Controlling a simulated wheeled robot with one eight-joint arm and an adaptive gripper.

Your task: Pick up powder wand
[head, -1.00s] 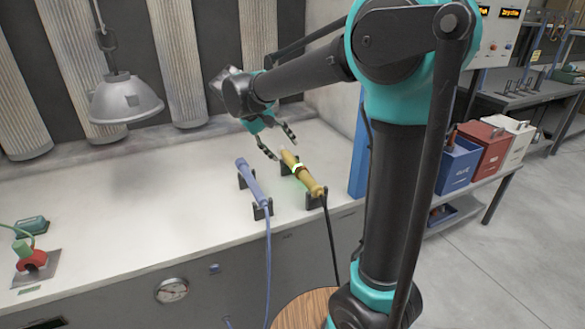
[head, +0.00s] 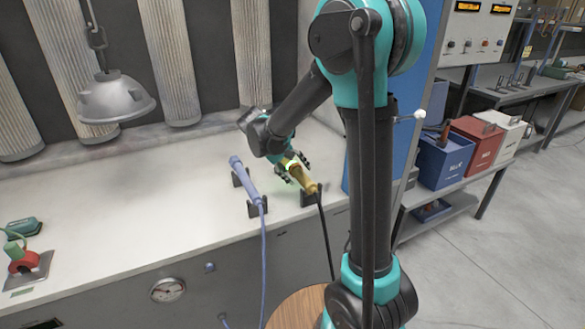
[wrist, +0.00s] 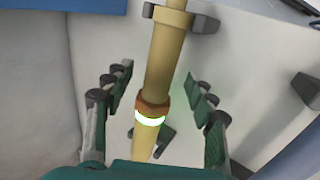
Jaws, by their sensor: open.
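Two wands lie in dark cradles on the white bench. The yellow wand (head: 306,184) has a brown collar and a glowing white-green band, and a black cord runs from its near end. The lavender wand (head: 247,182) lies to its left with a blue cord. No label shows which one is the powder wand. My gripper (head: 291,169) is open at the yellow wand and partly hides it in the head view. In the wrist view the yellow wand (wrist: 164,62) runs between my two spread fingers (wrist: 163,80), with a gap visible on each side.
A grey hood (head: 116,98) hangs over the bench's left part. A red and green fixture (head: 22,258) stands at the far left. A blue post (head: 412,105) rises at the bench's right end, with blue, red and white bins beyond. The bench's middle left is clear.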

